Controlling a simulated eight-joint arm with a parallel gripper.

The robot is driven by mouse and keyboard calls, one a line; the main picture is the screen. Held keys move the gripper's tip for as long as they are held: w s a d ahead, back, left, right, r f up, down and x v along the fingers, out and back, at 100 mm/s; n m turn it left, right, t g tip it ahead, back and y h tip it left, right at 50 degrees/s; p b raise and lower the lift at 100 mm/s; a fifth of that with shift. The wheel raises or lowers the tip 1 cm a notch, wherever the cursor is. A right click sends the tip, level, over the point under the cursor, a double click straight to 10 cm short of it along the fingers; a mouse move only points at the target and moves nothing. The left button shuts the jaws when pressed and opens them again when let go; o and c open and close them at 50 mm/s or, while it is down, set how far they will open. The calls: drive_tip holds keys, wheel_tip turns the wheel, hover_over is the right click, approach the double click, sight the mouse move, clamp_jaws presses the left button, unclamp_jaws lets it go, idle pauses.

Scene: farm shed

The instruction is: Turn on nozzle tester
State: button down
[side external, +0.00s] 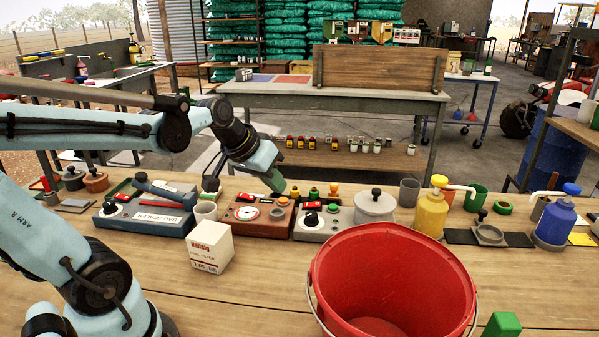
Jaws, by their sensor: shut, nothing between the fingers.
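A brown box (236,221) with a round white gauge (246,213) on its top stands in the row of devices on the bench; it looks like the nozzle tester, but I cannot read a name on it. Small dark and red parts show at its back right, too small to tell their setting. My gripper (275,183) reaches in from the left. Its green fingers are shut and empty, pointing down and right above the back of the brown box. I cannot tell whether they touch it.
A grey-blue device (122,218) with a lever stands left, and a grey box (312,230) with a black knob right. A white carton (211,248) and red bucket (330,262) stand in front. Yellow (431,212) and blue (554,222) pump bottles stand at the right.

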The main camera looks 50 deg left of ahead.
drive_tip(key=w+a+n, duration=0.2)
drive_tip(key=a+n, duration=0.1)
drive_tip(key=a, duration=0.6)
drive_tip(key=n, duration=0.1)
hover_over(239, 195)
drive_tip(key=w+d, duration=0.1)
drive_tip(key=shift+w+d+t, duration=0.15)
drive_tip(key=shift+w+t, duration=0.05)
drive_tip(key=shift+t, duration=0.2)
drive_tip(key=shift+s+a+f, duration=0.2)
drive_tip(key=shift+f, duration=1.25)
drive_tip(key=shift+s+a+f, duration=0.15)
drive_tip(key=shift+s+f, duration=0.05)
drive_tip(key=shift+f, duration=1.25)
drive_tip(key=shift+s+a+f, duration=0.2)
drive_tip(key=shift+f, duration=1.25)
drive_tip(key=shift+f, duration=0.15)
drive_tip(key=shift+a+f, duration=0.1)
drive_tip(key=shift+f, duration=0.15)
drive_tip(key=shift+s+f, duration=0.1)
drive_tip(key=shift+f, duration=0.25)
drive_tip(key=shift+r, duration=0.15)
